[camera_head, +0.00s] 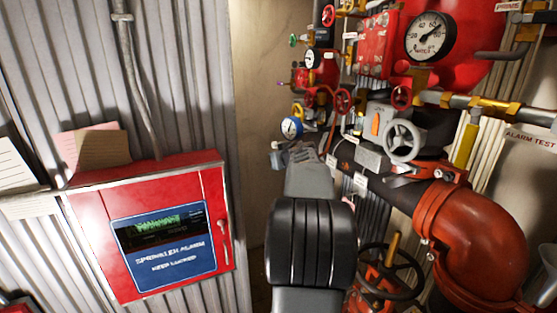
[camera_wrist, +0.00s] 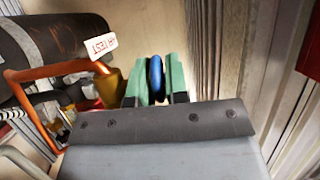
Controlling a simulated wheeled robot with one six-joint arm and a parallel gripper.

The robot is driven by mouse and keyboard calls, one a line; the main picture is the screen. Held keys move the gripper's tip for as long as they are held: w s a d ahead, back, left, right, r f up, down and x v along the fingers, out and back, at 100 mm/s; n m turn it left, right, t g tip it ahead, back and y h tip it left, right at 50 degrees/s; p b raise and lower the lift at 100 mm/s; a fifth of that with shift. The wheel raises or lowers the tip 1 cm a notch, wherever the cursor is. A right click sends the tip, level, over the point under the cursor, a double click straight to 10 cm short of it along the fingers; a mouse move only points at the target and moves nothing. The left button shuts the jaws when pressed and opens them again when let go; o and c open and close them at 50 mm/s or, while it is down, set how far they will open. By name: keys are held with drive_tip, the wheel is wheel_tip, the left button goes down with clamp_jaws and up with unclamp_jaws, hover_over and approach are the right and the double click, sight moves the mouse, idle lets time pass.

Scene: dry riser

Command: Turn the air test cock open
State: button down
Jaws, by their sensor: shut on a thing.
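In the wrist view, my gripper (camera_wrist: 155,82) has two green fingers closed on a blue handle (camera_wrist: 156,70), seen edge-on between them. The handle appears upright in the picture. A brass fitting (camera_wrist: 111,86) sits just left of the fingers, with an orange pipe (camera_wrist: 50,70) running to it. A white tag (camera_wrist: 101,45) reading "TEST" hangs above the fitting. In the head view, my arm hides most of the fingers and the cock.
A red sprinkler alarm cabinet (camera_head: 150,225) is on the left wall. Gauges, red valves and a grey handwheel (camera_head: 403,140) crowd the right. A large orange-red pipe elbow (camera_head: 475,235) is at lower right.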

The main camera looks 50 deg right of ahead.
drive_tip(key=c, duration=1.4)
unclamp_jaws()
drive_tip(key=v, duration=1.3)
drive_tip(key=shift+s+a, duration=0.15)
drive_tip(key=shift+s, duration=0.2)
drive_tip(key=shift+r, duration=0.1)
